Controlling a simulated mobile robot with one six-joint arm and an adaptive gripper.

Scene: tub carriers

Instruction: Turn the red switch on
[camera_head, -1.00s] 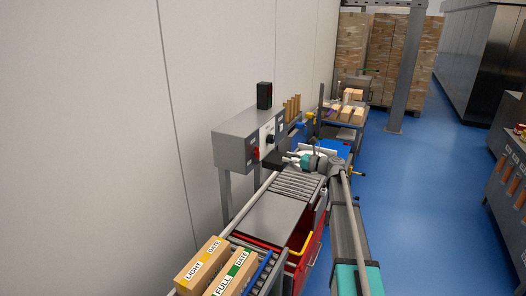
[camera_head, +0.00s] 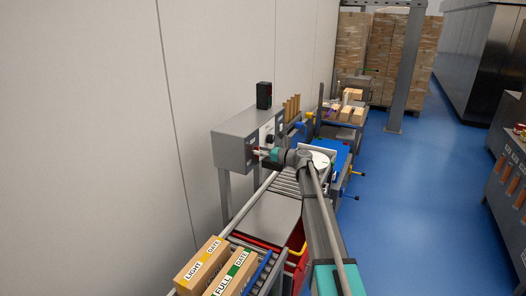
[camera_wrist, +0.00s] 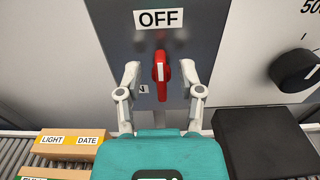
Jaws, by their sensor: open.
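The red switch (camera_wrist: 161,72) is a rotary handle on the grey panel of a control box (camera_head: 232,150). In the wrist view its handle stands roughly upright, below a white label reading OFF (camera_wrist: 159,18). My gripper (camera_wrist: 160,78) is open, with one finger on each side of the red handle and a visible gap to it on both sides. In the head view my gripper (camera_head: 262,153) is at the front of the box and hides the switch.
A black knob (camera_wrist: 295,70) is right of the switch, above a black block (camera_wrist: 262,142). Boxes marked LIGHT (camera_head: 200,265) and FULL (camera_head: 232,272) sit on the roller conveyor (camera_head: 285,184). A dark signal unit (camera_head: 264,95) stands on the control box.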

